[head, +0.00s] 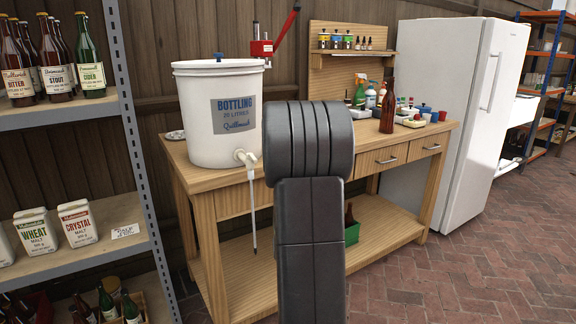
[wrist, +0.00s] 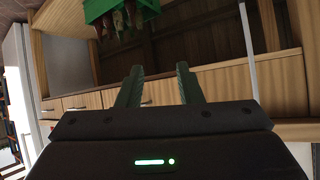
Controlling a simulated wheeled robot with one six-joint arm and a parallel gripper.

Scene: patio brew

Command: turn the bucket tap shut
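The white bottling bucket (head: 217,125) stands upright on the left of the wooden bench. Its white tap (head: 246,157) sticks out low on its front, just left of my arm in the head view. A thin pale wand (head: 254,213) hangs straight down from the tap. In the wrist view a thin pale rod, seemingly this wand (wrist: 247,48), stands right of my gripper (wrist: 158,78), apart from it. The two fingers are spread with nothing between them. My arm hides the gripper in the head view. I cannot make out the tap handle's position.
A brown bottle (head: 387,107) and small containers stand on the bench (head: 310,240), right of my arm. A red lever capper (head: 263,47) rises behind the bucket. A green crate (wrist: 103,12) with bottles sits on the lower shelf. A fridge (head: 455,110) stands right; brick floor (head: 470,275) is clear.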

